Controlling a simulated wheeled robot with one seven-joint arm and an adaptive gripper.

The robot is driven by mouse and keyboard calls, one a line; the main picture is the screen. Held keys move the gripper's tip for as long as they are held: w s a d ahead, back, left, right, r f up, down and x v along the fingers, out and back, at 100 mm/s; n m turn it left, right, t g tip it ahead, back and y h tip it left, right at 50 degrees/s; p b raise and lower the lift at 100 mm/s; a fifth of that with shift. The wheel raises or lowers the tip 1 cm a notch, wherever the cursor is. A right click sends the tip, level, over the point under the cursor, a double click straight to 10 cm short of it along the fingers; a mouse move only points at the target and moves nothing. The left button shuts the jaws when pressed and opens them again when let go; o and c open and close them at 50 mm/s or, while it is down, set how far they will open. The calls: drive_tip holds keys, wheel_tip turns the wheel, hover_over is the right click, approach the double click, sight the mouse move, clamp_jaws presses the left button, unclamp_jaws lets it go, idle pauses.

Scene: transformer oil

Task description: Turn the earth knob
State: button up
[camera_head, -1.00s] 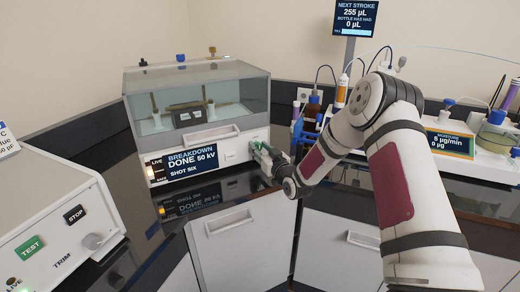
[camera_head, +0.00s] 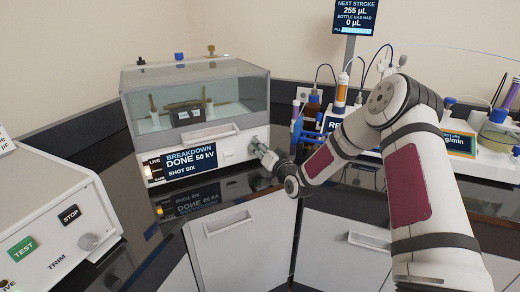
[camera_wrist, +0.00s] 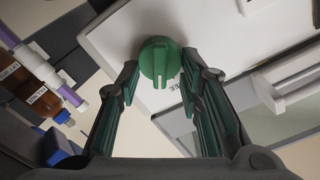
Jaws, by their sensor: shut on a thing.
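The earth knob is a round green knob (camera_wrist: 159,62) with a raised bar across its face. In the wrist view it sits on the white front panel (camera_wrist: 118,25) of the breakdown tester, between the two fingers of my gripper (camera_wrist: 160,72). The fingers are closed in on either side of it, and the bar points down in that view. In the head view my gripper (camera_head: 262,151) is at the right end of the tester's front (camera_head: 235,151) and hides most of the knob. The tester's display (camera_head: 190,162) reads "BREAKDOWN DONE 50 kV, SHOT SIX".
A clear-lidded oil chamber (camera_head: 225,95) tops the tester. A white box with TEST and STOP buttons (camera_head: 70,215) stands at the left. Bottles (camera_head: 312,108) and a blue stand (camera_head: 298,130) are close behind my arm. Cabinet drawers lie below the dark counter.

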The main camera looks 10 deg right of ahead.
drive_tip(key=m, duration=0.5)
drive_tip(key=shift+d+f+m+b, duration=0.25)
drive_tip(key=shift+f+m+b, duration=0.05)
drive_tip(key=shift+m+b, duration=0.1)
drive_tip(key=m, duration=0.5)
drive_tip(key=shift+f+m+b, duration=0.2)
drive_tip(key=shift+m+b, duration=0.1)
drive_tip(key=shift+b, duration=0.05)
drive_tip(key=o, duration=1.1)
drive_tip(key=shift+c, duration=0.2)
drive_tip(key=v, duration=1.2)
